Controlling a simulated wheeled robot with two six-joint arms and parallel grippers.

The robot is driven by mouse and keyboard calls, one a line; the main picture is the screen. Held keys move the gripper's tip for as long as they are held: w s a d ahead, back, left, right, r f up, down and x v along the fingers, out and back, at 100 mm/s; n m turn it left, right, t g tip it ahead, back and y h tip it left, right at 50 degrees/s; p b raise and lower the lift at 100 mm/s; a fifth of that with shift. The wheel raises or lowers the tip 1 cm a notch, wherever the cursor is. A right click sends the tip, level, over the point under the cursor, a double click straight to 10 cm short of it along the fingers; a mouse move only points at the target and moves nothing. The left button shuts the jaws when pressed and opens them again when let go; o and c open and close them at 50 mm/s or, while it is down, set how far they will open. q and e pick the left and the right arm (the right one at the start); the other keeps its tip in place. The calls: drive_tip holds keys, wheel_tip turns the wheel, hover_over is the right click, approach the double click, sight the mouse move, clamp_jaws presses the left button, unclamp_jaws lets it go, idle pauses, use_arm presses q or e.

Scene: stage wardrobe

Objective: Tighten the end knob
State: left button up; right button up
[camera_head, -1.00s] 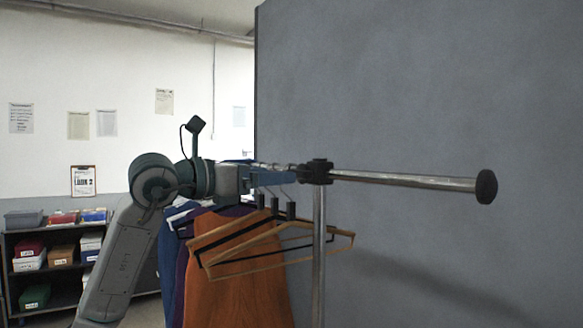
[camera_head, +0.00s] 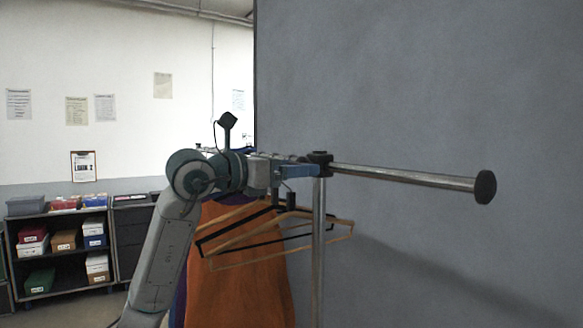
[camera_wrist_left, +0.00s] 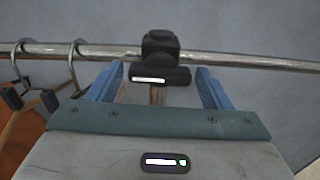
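A chrome rail (camera_head: 405,175) runs across the head view, with a round black end cap (camera_head: 485,187) at its right end. A black clamp (camera_head: 319,158) joins the rail to an upright post (camera_head: 318,250). In the left wrist view the clamp (camera_wrist_left: 160,42) has a wide black knob (camera_wrist_left: 174,76) on its near side. My left gripper (camera_head: 300,169) is at the clamp. Its blue fingers are apart in the left wrist view (camera_wrist_left: 160,72), one on each side of the knob, with visible gaps. Contact is not seen. My right gripper is out of view.
Wooden and black hangers (camera_head: 280,240) and an orange garment (camera_head: 235,270) hang below the rail, close under my left arm. A grey panel (camera_head: 440,80) stands behind the rail. A dark shelf unit (camera_head: 60,228) with boxes is at the far left.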

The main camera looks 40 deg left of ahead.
use_arm(q)
drive_tip(key=c, duration=0.7)
drive_tip(key=shift+m, duration=0.3)
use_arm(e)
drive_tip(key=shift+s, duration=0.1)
use_arm(q)
drive_tip(key=m+p, duration=0.4)
drive_tip(key=m, duration=1.3)
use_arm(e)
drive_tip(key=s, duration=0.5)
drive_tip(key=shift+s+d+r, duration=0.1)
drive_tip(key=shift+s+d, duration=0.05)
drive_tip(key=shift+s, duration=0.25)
